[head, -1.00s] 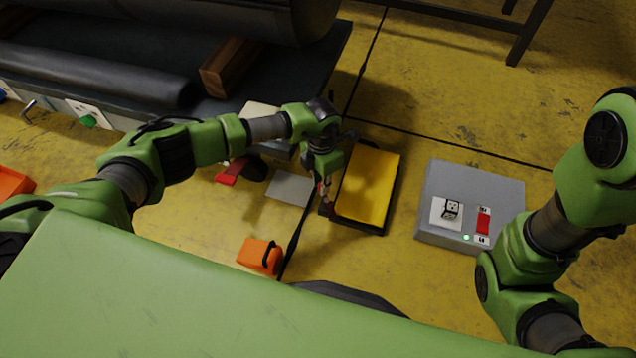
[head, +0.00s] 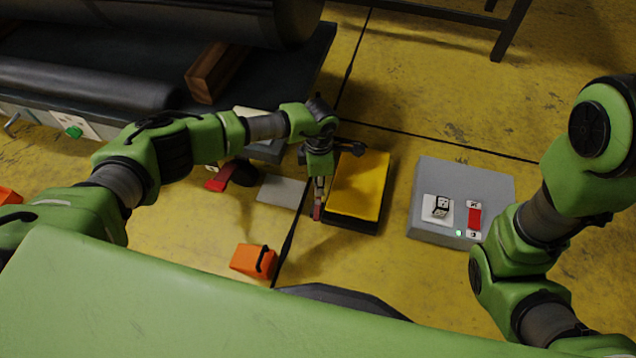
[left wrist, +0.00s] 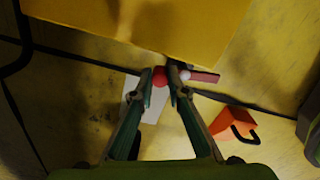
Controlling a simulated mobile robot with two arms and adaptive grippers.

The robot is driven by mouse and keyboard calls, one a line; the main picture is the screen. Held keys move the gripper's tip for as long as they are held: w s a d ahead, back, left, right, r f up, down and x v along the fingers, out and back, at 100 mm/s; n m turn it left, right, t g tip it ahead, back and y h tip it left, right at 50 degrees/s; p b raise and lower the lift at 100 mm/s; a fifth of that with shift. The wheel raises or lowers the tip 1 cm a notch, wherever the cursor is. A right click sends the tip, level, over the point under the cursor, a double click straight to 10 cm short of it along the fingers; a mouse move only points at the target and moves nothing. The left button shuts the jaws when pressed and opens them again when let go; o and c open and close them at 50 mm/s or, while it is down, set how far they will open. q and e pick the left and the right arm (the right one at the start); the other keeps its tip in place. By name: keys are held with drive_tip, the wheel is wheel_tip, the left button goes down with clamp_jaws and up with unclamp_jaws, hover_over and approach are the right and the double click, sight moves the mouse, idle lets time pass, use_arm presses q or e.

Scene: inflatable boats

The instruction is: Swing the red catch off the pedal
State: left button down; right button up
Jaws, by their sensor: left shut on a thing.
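The yellow pedal (head: 359,184) sits on a dark base on the floor, and it fills the top of the left wrist view (left wrist: 150,28). The red catch (left wrist: 206,77) is a bar at the pedal's near edge in that view, with a red knob and a small white ball close to the fingertips. In the head view the catch (head: 317,210) shows at the pedal's near left corner. My left gripper (head: 318,192) points down there, its fingers (left wrist: 166,88) shut on the catch. The fingers hide part of it. My right arm shows, but its gripper is out of view.
A grey box (head: 462,185) with a red switch and a green light stands right of the pedal. A light grey plate (head: 282,191) and a red pedal-like piece (head: 220,179) lie left of it. An orange block (head: 254,260) is in front.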

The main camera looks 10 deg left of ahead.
idle(0.3)
use_arm(q)
drive_tip(key=c, duration=2)
unclamp_jaws()
drive_tip(key=shift+o, duration=0.2)
wheel_tip(320, 180, up, 12)
